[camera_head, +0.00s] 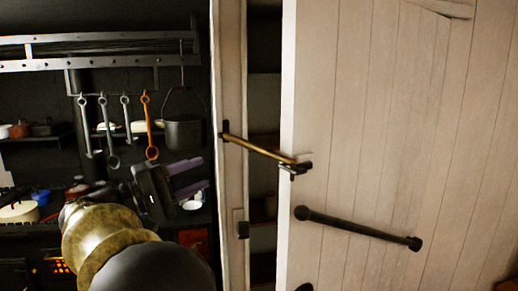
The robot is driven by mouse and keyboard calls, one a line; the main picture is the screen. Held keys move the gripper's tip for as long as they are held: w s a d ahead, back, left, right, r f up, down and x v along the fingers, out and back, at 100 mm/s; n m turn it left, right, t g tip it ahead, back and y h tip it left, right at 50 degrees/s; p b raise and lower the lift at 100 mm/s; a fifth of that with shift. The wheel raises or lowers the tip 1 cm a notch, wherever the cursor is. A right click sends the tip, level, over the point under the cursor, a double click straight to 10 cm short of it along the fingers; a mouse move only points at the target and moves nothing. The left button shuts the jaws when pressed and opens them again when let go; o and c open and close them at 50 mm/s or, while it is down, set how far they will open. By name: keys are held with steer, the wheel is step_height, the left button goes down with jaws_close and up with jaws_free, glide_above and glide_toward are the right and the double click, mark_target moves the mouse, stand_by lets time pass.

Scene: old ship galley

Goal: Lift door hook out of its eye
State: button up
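A brass door hook (258,148) runs from a dark mount on the white door post (231,80) down to the right. Its free end meets a dark metal eye (296,166) on the edge of the pale plank door (380,120); the tip looks seated there, though the detail is small. The door stands ajar. My gripper (200,178), dark with purplish fingers, is left of the post, below and left of the hook, and apart from it. Its two fingers look spread with nothing between them.
A dark bar handle (358,229) crosses the door below the eye. A dark latch part (241,223) sits on the post. Left, a rail holds hanging spanner-like tools (150,125) and a dark pot (183,132) above a cluttered stove. Shelves show through the door gap.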

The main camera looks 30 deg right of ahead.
mark_target(256, 152)
steer(key=p+x, duration=0.6)
steer(key=x, duration=0.9)
steer(key=shift+d+r, duration=0.2)
steer(key=shift+d, duration=0.6)
jaws_close()
